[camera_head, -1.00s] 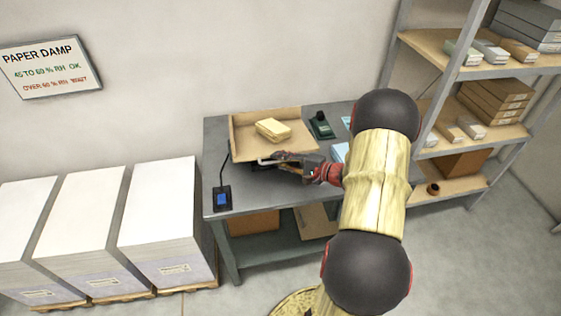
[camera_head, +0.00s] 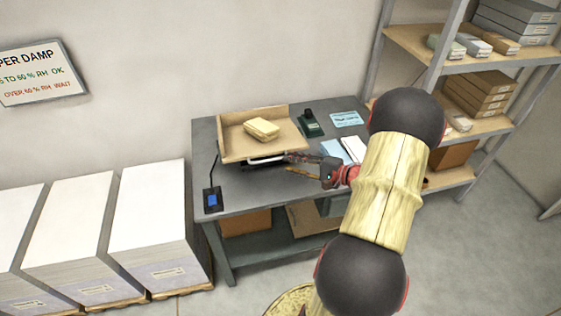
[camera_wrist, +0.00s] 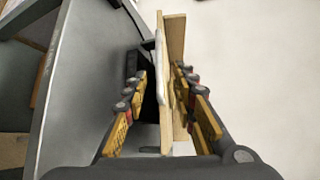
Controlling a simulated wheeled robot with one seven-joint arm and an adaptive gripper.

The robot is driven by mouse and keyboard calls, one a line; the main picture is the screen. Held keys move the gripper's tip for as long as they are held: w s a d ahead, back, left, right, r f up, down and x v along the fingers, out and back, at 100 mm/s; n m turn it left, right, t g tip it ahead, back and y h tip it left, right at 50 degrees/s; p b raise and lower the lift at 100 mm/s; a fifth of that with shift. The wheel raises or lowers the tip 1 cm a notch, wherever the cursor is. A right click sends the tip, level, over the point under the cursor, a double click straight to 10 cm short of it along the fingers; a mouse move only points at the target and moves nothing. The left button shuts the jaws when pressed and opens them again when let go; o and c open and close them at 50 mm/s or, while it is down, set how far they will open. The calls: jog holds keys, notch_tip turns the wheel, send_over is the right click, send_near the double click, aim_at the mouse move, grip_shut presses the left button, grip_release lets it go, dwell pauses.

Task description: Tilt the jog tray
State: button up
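The jog tray (camera_head: 228,150) is a tan, shallow, open-fronted tray on the grey table, with raised walls at the back and sides. A cream paper stack (camera_head: 261,129) lies in it. A pale bar handle (camera_head: 266,160) runs along its front edge. My gripper (camera_head: 290,163) is open, just right of the handle, with its fingers spread and apart from it. In the wrist view my gripper's fingers (camera_wrist: 160,78) stand on either side of the tray's edge-on board (camera_wrist: 174,40) and the pale handle (camera_wrist: 160,60), with gaps visible.
A small device with a blue screen (camera_head: 212,199) stands at the table's (camera_head: 240,197) left front. A dark green device (camera_head: 310,124), a blue card (camera_head: 345,119) and paper sheets (camera_head: 352,149) lie to the right. Tall paper stacks (camera_head: 150,215) stand left, shelving (camera_head: 420,50) right.

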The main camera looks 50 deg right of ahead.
jog(key=shift+v, duration=1.25)
jog(key=s+a+f+m+g+y, duration=0.1)
jog(key=s+a+f+g+y, duration=0.1)
jog(key=s+a+f+g, duration=0.25)
jog(key=s+a+r+n+g, duration=0.2)
jog(key=s+a+g, duration=0.1)
jog(key=a, duration=0.3)
jog(key=s+a+r+n+g, duration=0.1)
jog(key=s+a+n+g, duration=0.15)
jog(key=a, duration=0.35)
jog(key=a+r+n+t+h, duration=0.1)
jog(key=a+r+n+h, duration=0.5)
jog(key=a+r+n, duration=0.8)
jog(key=a+r, duration=0.4)
jog(key=r, duration=0.2)
jog(key=shift+s+a, duration=0.15)
jog(key=shift+s, duration=0.25)
